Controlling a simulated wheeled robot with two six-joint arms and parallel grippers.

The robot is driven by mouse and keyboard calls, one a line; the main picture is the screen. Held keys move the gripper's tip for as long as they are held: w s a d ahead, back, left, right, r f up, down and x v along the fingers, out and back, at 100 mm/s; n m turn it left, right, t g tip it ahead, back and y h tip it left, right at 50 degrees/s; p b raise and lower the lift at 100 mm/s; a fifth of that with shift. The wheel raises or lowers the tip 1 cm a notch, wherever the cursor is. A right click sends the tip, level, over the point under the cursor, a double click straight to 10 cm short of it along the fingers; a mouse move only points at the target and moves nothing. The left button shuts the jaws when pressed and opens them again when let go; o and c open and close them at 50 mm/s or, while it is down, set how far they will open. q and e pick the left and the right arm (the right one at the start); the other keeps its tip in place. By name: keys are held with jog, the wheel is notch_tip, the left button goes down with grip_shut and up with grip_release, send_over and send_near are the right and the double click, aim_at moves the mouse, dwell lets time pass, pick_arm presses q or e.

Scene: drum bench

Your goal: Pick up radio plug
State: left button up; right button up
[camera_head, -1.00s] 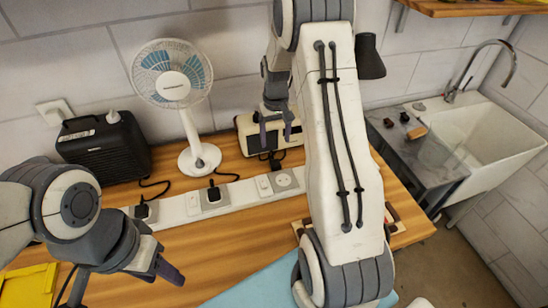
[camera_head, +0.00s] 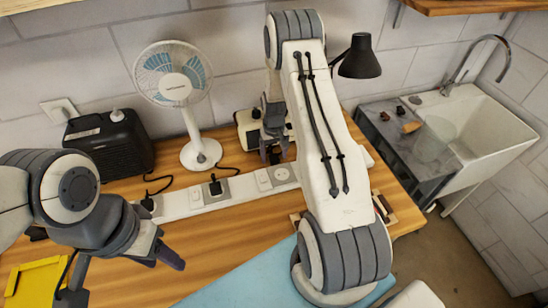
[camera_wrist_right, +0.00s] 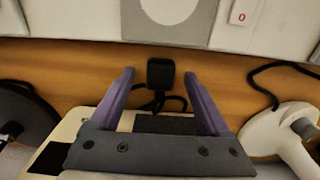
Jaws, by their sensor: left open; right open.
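The radio plug (camera_wrist_right: 161,72) is a small black block on a looped dark cable. In the right wrist view it shows over the wooden bench, between my right gripper's (camera_wrist_right: 159,80) two purple fingers, with a gap on each side. My right gripper is open and also shows in the head view (camera_head: 272,156), where it hides the plug. The cream radio (camera_head: 248,131) stands just behind it, and its top fills the lower part of the wrist view (camera_wrist_right: 62,130). My left gripper (camera_head: 172,259) is open and empty above the bench at lower left.
A white power strip (camera_head: 180,205) crosses the bench, with black plugs (camera_head: 215,187) in some sockets and a free round socket (camera_head: 281,174) near the right gripper. A fan (camera_head: 200,153), black speaker box (camera_head: 110,145) and black lamp (camera_head: 360,60) stand around. A sink is at right.

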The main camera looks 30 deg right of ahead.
aim_at(274, 157)
grip_shut()
jog(key=shift+r, duration=0.1)
jog(key=shift+r+b, duration=0.35)
jog(key=shift+r, duration=0.1)
notch_tip(274, 157, up, 3)
jog(key=shift+w+f+b, duration=0.1)
jog(key=shift+f+b, duration=0.05)
jog(key=shift+b, duration=0.7)
jog(key=s+r+b, duration=0.3)
jog(key=s+r, duration=0.4)
jog(key=s, duration=0.5)
jog(key=shift+r, duration=0.15)
jog(key=shift+w+a, duration=0.1)
jog(key=shift+w+a+f+b, duration=0.1)
jog(key=shift+w+a+f, duration=0.25)
jog(key=shift+w, duration=0.2)
jog(key=shift+w+a+f+b, duration=0.1)
jog(key=shift+w+a+f, duration=0.25)
jog(key=shift+w, duration=0.25)
jog(key=shift+w+a+f+b, duration=0.1)
jog(key=shift+w+a+f, duration=0.2)
jog(key=shift+w, duration=0.25)
jog(key=shift+f, duration=0.45)
